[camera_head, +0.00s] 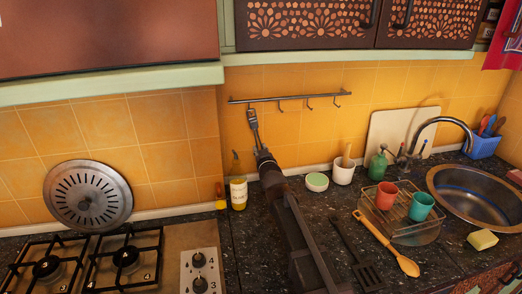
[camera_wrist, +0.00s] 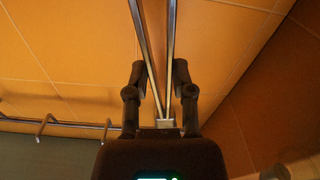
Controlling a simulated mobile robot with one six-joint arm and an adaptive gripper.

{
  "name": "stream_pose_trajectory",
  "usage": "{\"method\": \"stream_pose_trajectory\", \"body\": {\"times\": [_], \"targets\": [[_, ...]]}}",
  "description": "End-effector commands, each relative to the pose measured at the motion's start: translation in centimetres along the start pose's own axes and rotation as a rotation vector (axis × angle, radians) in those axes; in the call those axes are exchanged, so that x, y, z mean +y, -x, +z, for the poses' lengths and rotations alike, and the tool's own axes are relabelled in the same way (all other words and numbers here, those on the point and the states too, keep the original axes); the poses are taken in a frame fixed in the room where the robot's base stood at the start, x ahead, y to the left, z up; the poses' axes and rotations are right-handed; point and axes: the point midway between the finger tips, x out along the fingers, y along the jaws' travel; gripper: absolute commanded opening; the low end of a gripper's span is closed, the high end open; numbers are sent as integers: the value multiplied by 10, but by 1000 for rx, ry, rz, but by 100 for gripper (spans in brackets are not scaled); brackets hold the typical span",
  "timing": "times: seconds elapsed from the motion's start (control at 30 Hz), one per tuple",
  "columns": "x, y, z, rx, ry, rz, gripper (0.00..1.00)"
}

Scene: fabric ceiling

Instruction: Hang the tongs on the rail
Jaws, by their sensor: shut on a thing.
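The metal tongs (camera_head: 254,128) stand roughly upright against the tiled wall, just below the left part of the rail (camera_head: 295,98). My gripper (camera_head: 261,153) is shut on the tongs from below. In the wrist view, the two long metal arms of the tongs (camera_wrist: 170,45) run between the fingers of my gripper (camera_wrist: 158,72) and meet at a small block near the palm. The rail (camera_wrist: 70,124) also shows there at lower left with hooks. In the head view, the tongs' upper end is close under the rail; I cannot tell whether it touches a hook.
Several hooks (camera_head: 309,104) on the rail's right part are empty. A bottle (camera_head: 238,193), a round tin (camera_head: 317,182) and a white mortar (camera_head: 343,171) stand near the wall. A dark spatula (camera_head: 357,255) and a wooden spoon (camera_head: 388,245) lie on the counter. Wall cabinets (camera_head: 305,22) hang above.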

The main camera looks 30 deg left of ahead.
Motion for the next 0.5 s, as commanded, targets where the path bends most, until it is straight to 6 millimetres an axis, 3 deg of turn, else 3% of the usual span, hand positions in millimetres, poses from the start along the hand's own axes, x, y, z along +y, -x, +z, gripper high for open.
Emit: {"method": "stream_pose_trajectory", "body": {"times": [0.17,0.2,0.3,0.33,0.5], "targets": [[0,0,0,0,0,0,0],[0,0,0,0,0,0,38],[0,0,0,0,0,0,67],[0,0,0,0,0,0,72],[0,0,0,0,0,0,72]]}}
